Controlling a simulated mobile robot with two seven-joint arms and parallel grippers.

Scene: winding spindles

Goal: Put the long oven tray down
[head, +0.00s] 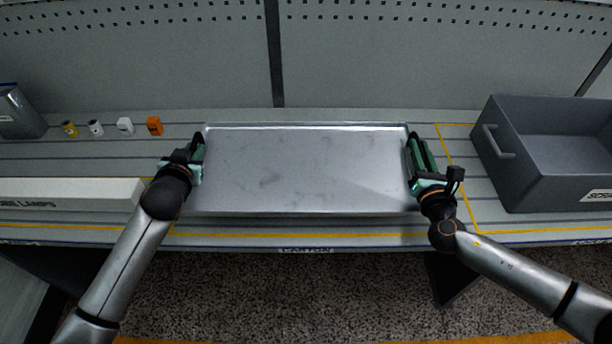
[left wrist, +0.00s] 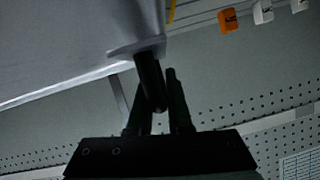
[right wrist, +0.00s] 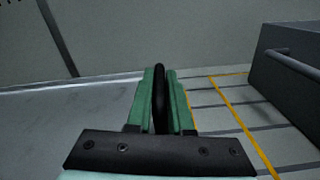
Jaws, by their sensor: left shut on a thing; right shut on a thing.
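The long oven tray (head: 300,170) is a flat, shallow silver metal tray in the middle of the head view, over the bench. My left gripper (head: 197,147) is shut on the tray's left end. In the left wrist view its fingers (left wrist: 160,95) close around a dark handle at the tray's edge. My right gripper (head: 412,150) is shut on the right end, its green fingers around a dark handle (right wrist: 160,95) in the right wrist view. The tray looks level. Whether its underside touches the bench is hidden.
A grey bin (head: 560,150) stands on the bench at right, beside a yellow-lined area. At left are a white box (head: 70,192), several small items including an orange one (head: 154,126), and a metal container (head: 18,113). A perforated panel (head: 350,60) rises behind the bench (head: 350,229).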

